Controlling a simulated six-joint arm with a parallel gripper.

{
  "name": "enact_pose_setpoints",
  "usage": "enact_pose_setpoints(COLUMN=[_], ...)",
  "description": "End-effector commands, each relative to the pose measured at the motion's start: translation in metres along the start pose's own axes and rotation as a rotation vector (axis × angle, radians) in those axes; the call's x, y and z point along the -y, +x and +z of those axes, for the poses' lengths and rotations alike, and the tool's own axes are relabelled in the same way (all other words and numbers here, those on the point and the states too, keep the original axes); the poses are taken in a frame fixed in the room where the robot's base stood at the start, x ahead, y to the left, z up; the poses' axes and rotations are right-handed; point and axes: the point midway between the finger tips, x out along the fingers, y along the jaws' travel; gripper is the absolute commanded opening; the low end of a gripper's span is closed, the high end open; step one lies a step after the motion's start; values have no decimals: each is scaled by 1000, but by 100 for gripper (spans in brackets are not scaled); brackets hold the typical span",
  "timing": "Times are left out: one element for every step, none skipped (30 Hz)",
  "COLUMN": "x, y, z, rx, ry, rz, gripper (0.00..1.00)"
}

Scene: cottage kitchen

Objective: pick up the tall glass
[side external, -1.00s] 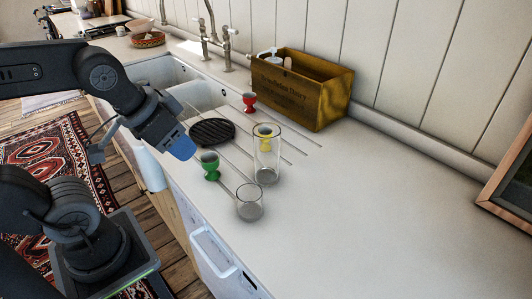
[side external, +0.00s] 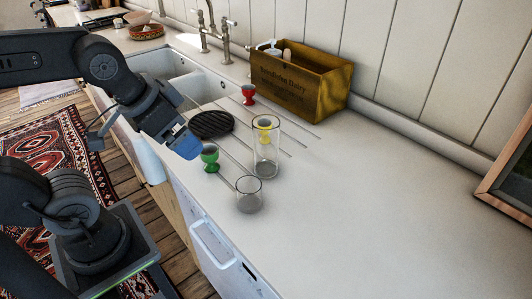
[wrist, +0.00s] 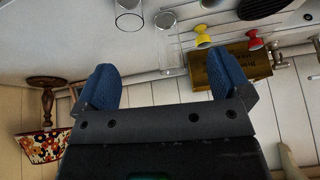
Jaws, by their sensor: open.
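The tall glass (side external: 267,158) is clear and stands upright on the white counter. It also shows in the wrist view (wrist: 167,52), ahead of the space between my fingers. My gripper (side external: 190,147) is to the left of the glass, above the counter's front edge and apart from it. In the wrist view my gripper (wrist: 165,82) has its two blue fingers wide apart with nothing between them. The glass's lower part is clear of the fingers.
A short glass (side external: 249,197) and a green egg cup (side external: 210,158) stand close to the tall glass. A yellow egg cup (side external: 265,124) shows behind it. A red egg cup (side external: 248,94), black round trivet (side external: 211,124) and wooden crate (side external: 290,88) stand farther back. The right counter is clear.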

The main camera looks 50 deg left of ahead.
Motion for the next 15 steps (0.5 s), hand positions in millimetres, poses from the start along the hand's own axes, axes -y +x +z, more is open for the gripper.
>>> enact_pose_setpoints(x=[0, 0, -1, -1, -1, -1, -2, -2, -3, -4, -5, -7, -8, -9, -12], y=[0, 0, 0, 0, 1, 2, 2, 3, 4, 5, 6, 8, 10, 12, 14], z=[-4, -8, -12, -17, -22, -29, -34, -40, -47, -52, -58, -65, -71, -76, -84], rx=[9, 14, 24, 32, 41, 54, 65, 76, 92, 105, 116, 134, 149, 165, 186], ry=[76, 139, 241, 327, 421, 554, 657, 759, 895, 998, 1099, 1234, 1337, 1438, 1573], rz=[-5, -10, -18, -24, -31, -40, -46, -52, -60, -66, -71, -77, -81, -84, -87], gripper=[96, 96, 96, 96, 96, 96, 96, 96, 96, 96, 96, 96, 96, 96, 96])
